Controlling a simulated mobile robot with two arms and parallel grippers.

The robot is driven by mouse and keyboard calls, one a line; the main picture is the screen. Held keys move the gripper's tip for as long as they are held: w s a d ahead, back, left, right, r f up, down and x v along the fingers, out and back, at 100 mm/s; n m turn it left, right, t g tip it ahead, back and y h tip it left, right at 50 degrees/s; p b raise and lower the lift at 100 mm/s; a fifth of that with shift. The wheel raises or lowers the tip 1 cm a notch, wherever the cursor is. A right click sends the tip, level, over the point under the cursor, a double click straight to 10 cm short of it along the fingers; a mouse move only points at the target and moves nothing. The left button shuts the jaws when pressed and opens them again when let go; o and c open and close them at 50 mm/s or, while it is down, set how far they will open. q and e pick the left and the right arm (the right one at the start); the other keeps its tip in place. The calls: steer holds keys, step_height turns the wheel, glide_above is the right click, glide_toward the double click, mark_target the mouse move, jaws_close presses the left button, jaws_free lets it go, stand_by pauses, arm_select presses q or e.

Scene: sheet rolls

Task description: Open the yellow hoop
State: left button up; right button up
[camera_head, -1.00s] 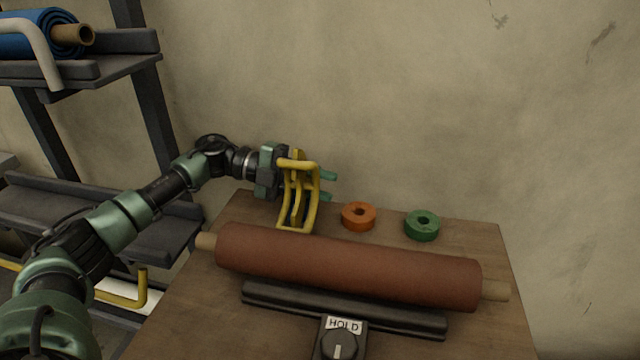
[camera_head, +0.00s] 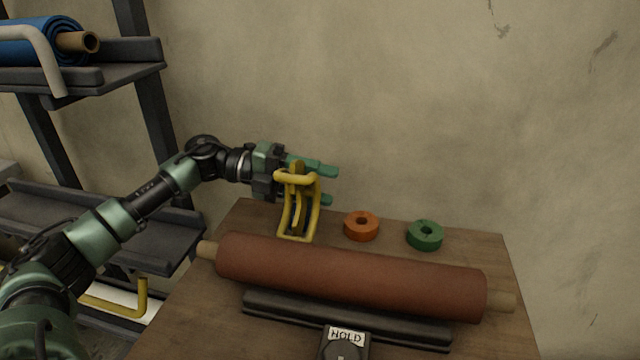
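A yellow hoop (camera_head: 142,298), a bent bar, is partly in view at the lower shelf on the left. Its far part is hidden behind my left arm. A separate yellow wire-like frame (camera_head: 315,215) stands upright at the back left of the table. My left gripper (camera_head: 328,186) is at this frame, with its green fingers spread apart, one above the other, and pointing right. The frame overlaps the fingers in the picture; I cannot tell whether they touch it. My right gripper is not in view.
A red-brown roll (camera_head: 350,272) lies across the wooden table (camera_head: 190,310) behind a black bar and a HOLD knob box (camera_head: 345,338). Orange (camera_head: 361,233) and green (camera_head: 424,242) rings lie behind it. A blue roll (camera_head: 30,42) and a white hoop (camera_head: 45,55) are on the upper shelf.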

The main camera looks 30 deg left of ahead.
arm_select(q)
steer(key=v, duration=0.6)
steer(key=shift+a, duration=0.35)
steer(key=shift+s+a+r, duration=0.15)
steer(key=shift+s+a, duration=0.1)
steer(key=shift+a, duration=0.25)
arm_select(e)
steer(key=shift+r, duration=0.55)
arm_select(q)
steer(key=shift+a, duration=0.1)
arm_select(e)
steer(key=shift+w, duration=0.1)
arm_select(q)
steer(key=v, duration=0.8)
steer(key=shift+a, duration=0.4)
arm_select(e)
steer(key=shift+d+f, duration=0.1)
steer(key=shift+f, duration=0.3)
arm_select(q)
steer(key=shift+r, duration=0.1)
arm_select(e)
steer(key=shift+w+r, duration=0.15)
